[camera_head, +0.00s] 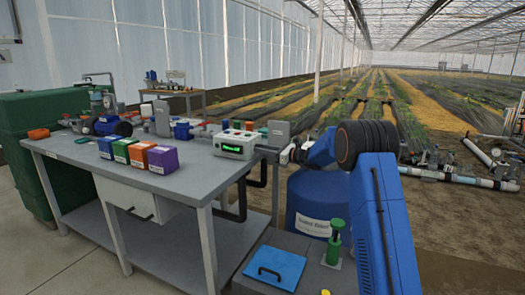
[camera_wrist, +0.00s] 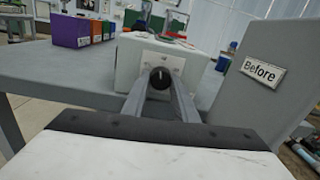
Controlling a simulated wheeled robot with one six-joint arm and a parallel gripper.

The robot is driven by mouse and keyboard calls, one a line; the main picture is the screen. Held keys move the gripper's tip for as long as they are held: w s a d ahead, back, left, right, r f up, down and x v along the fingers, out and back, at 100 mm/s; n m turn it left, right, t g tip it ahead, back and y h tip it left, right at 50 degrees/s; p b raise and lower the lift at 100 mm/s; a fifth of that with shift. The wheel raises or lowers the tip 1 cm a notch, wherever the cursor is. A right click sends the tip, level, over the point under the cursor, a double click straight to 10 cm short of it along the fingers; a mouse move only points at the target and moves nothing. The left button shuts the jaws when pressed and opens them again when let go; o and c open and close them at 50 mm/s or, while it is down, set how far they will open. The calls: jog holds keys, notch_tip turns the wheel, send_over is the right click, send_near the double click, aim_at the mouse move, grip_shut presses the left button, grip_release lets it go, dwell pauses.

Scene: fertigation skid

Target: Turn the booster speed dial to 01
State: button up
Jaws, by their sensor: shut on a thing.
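A white control box (camera_head: 236,145) with a lit green display stands at the right end of the grey workbench. The display is too small to read. In the wrist view the box (camera_wrist: 128,62) shows its side face, with a black round dial (camera_wrist: 160,78) that carries a light pointer line, roughly upright. My gripper (camera_wrist: 160,88) is shut on the dial, one finger on each side. In the head view my gripper (camera_head: 268,152) reaches the box's right side from the right, and the dial is hidden there. Any marks around the dial are unreadable.
A grey upright panel (camera_wrist: 225,75) with a "Before" label (camera_wrist: 263,72) stands close to the right of my fingers. Several coloured boxes (camera_head: 142,155) stand left on the workbench (camera_head: 205,182).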

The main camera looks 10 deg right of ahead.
jog(key=shift+w+d+n, duration=0.1)
jog(key=shift+d+n, duration=0.05)
jog(key=shift+n, duration=4.15)
jog(key=o, duration=1.1)
jog(key=shift+d, duration=0.1)
jog(key=v, duration=1.1)
jog(key=shift+s+d+f, duration=0.15)
jog(key=shift+s+d, duration=0.05)
jog(key=shift+d, duration=0.1)
